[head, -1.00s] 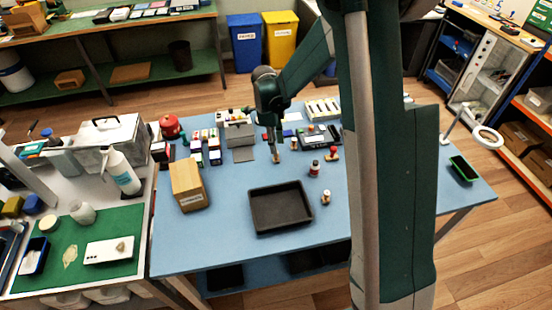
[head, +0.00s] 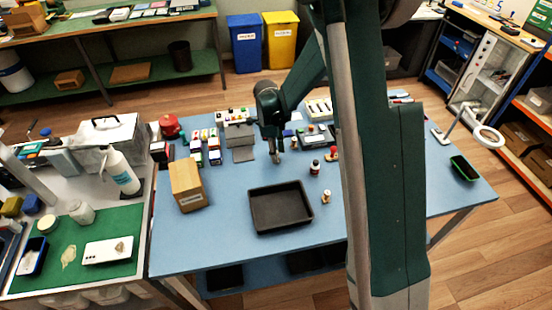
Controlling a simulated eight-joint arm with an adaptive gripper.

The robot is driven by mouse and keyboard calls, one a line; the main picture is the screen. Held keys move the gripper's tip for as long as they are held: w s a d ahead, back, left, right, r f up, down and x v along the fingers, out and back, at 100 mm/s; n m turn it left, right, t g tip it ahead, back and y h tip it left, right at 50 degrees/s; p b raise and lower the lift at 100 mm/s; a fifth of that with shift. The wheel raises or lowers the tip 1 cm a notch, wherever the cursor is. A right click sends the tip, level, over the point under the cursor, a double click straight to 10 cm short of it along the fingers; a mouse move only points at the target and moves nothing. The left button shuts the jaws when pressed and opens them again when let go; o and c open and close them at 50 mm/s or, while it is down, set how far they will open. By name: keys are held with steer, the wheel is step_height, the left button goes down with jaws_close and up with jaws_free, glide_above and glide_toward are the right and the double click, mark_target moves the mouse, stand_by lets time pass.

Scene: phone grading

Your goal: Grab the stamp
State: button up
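A small red-handled object (head: 333,153), which looks like a stamp, stands on the blue table, right of my gripper. My gripper (head: 277,158) points down over the middle back of the table, apart from that object. Its fingers are too small to tell whether they are open or shut, and I see nothing clearly held. A small cream-and-brown object (head: 326,197) stands right of the black tray; I cannot tell what it is.
Small boxes and devices line the back. My arm hides part of the table's right side.

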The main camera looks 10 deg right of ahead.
stand_by(0.5)
steer(key=c, duration=0.9)
steer(key=shift+r+p, duration=0.55)
steer(key=shift+r, duration=4.45)
